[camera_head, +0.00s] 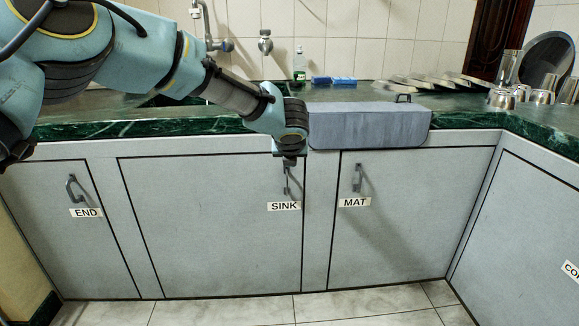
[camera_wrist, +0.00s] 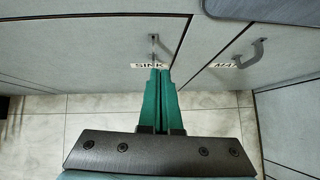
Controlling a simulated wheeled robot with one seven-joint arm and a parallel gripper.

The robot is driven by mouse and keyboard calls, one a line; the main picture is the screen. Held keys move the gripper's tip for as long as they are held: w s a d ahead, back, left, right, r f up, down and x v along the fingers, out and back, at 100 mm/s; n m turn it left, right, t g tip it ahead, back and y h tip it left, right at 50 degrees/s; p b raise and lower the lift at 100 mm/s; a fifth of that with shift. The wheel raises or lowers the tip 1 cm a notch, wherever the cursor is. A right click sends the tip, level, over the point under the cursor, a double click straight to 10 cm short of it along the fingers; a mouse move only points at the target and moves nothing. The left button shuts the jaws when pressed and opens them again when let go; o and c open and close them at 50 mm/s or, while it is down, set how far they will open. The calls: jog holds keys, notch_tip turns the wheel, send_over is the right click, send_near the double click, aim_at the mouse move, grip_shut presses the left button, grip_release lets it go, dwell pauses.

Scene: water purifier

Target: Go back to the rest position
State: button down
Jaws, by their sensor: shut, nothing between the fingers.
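My gripper (camera_head: 289,162) points downward in front of the cabinet, just above the handle of the door labelled SINK. In the wrist view my gripper (camera_wrist: 159,72) shows its two green fingers pressed together with nothing between them. The fingertips overlap the lower part of the SINK label (camera_wrist: 150,66) in that view. My arm reaches in from the upper left of the head view. I cannot tell whether the fingers touch the door.
A grey-blue box-shaped block (camera_head: 368,125) sits at the counter's front edge, beside my wrist. The green counter (camera_head: 150,128) runs along the top. The MAT door handle (camera_head: 357,178) and END door handle (camera_head: 73,187) stick out. The tiled floor (camera_head: 240,312) is clear.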

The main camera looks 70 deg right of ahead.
jog(key=shift+v, duration=1.35)
